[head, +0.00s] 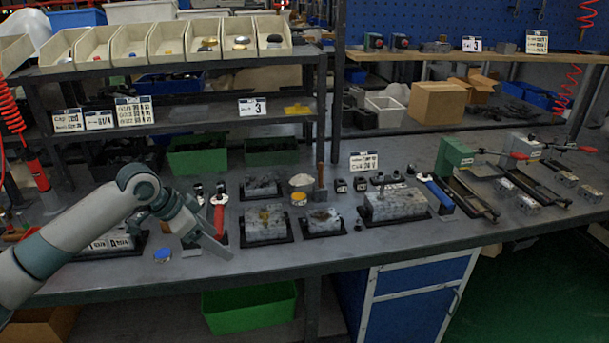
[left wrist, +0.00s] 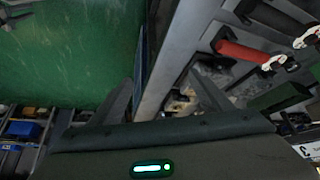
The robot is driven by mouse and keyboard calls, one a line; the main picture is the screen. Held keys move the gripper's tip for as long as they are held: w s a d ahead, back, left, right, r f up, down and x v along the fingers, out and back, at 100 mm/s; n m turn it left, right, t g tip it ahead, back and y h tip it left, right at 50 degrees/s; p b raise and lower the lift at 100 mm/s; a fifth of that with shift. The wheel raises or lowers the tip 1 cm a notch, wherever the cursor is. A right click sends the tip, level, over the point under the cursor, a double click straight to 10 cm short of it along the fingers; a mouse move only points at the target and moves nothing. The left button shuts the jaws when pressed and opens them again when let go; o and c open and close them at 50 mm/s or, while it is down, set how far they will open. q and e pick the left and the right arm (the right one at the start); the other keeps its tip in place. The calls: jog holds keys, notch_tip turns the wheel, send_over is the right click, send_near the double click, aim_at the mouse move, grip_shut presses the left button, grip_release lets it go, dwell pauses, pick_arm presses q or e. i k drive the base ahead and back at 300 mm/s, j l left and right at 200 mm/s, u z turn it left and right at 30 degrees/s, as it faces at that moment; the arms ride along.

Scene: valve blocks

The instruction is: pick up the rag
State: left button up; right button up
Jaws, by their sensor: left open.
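My left gripper (head: 205,244) is open above the front left part of the grey workbench (head: 340,255), close to a red-handled tool (head: 219,208). In the left wrist view its two fingers (left wrist: 165,97) are spread apart. A pale, crumpled-looking patch (left wrist: 181,101) shows between and beyond the fingers; I cannot tell for sure whether it is the rag. In the head view a small whitish lump (head: 301,180) lies farther back, near a yellow tin (head: 299,198); its kind is unclear. My right gripper is not in view.
Grey valve blocks (head: 264,224) on black trays stand along the middle of the bench. A blue round piece (head: 162,255) lies left of my gripper. The bench's front strip is mostly clear.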

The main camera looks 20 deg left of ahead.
aim_at(302, 179)
jog(key=i, duration=1.7)
